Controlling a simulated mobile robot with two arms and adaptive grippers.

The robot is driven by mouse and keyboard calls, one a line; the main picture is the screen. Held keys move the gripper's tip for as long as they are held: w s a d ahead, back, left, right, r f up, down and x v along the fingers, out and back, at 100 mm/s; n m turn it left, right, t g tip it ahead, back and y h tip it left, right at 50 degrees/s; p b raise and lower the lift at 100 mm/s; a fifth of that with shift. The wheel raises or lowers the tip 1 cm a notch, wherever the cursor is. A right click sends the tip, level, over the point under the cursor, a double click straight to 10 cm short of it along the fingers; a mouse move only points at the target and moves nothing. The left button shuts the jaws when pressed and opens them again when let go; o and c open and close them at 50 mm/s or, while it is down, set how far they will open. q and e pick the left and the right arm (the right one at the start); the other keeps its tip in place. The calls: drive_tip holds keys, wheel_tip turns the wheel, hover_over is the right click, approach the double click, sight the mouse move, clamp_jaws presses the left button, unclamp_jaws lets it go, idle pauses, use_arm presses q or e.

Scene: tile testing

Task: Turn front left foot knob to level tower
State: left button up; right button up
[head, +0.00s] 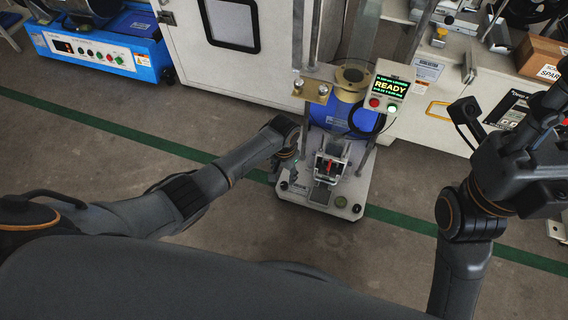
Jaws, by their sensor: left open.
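The test tower stands in the middle of the head view on a light base plate (318,196). A small dark foot knob (284,186) shows at the plate's front left corner, and another dark knob (357,208) at the front right. A small round greenish level (340,201) sits near the front edge. My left gripper (285,160) is open and points down above the plate's left side, apparently just behind and above the front left knob. No contact is visible, and its fingertips are small and partly hidden. My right gripper (465,112) is raised at the right, away from the tower; its jaws are unclear.
A control box reading READY (389,88) is mounted on the tower. A blue part (340,117) and a clamp fixture (331,163) stand on the base. A blue machine (105,55) and pale cabinets (275,75) are behind. The floor in front is clear.

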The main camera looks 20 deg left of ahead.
sight(284, 184)
use_arm(q)
drive_tip(key=shift+r, duration=2.7)
